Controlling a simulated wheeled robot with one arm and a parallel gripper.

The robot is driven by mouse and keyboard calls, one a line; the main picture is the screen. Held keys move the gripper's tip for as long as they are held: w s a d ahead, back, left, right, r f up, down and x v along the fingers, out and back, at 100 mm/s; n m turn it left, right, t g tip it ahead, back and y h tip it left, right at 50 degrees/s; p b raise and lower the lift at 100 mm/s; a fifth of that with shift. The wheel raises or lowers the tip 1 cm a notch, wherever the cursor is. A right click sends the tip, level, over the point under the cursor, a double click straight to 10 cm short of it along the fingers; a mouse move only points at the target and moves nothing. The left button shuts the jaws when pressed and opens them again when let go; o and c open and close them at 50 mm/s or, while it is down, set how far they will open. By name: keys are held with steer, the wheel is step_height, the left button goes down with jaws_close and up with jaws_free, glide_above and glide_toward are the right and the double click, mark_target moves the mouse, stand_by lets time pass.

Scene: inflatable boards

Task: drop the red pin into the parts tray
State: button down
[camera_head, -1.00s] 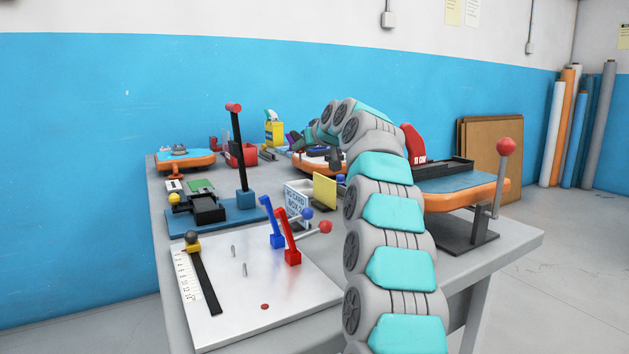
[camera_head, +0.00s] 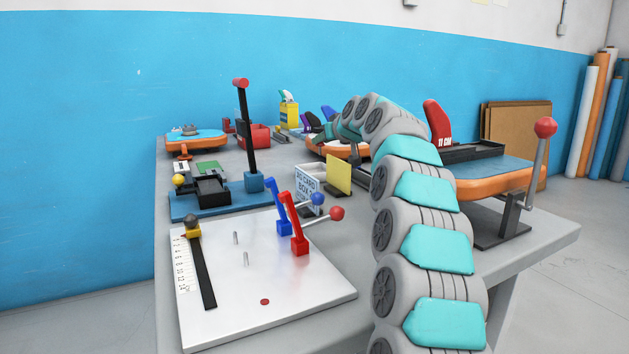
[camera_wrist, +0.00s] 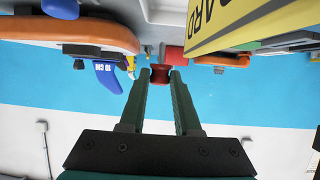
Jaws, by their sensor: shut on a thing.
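In the wrist view my gripper (camera_wrist: 160,76) is shut on a small red flanged piece, the red pin (camera_wrist: 160,70), held between the tips of its green fingers. In the head view my gripper (camera_head: 322,134) is small, above the far middle of the bench; the pin cannot be made out there. No tray is clearly marked as the parts tray.
A yellow card (camera_head: 339,174) and a white labelled box (camera_head: 307,187) stand near the middle. A tall black lever (camera_head: 246,130), blue lever (camera_head: 281,215) and red lever (camera_head: 296,232) rise nearer. A red-knobbed crank (camera_head: 545,127) stands at right.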

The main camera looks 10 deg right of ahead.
steer(key=shift+f, duration=0.7)
steer(key=c, duration=0.5)
jaws_free()
steer(key=shift+c, duration=0.2)
steer(key=shift+r, duration=0.1)
steer(key=b+v, duration=0.1)
steer(key=v, duration=0.6)
steer(key=shift+s, duration=0.35)
steer(key=shift+s+d, duration=0.1)
steer(key=shift+s, duration=0.05)
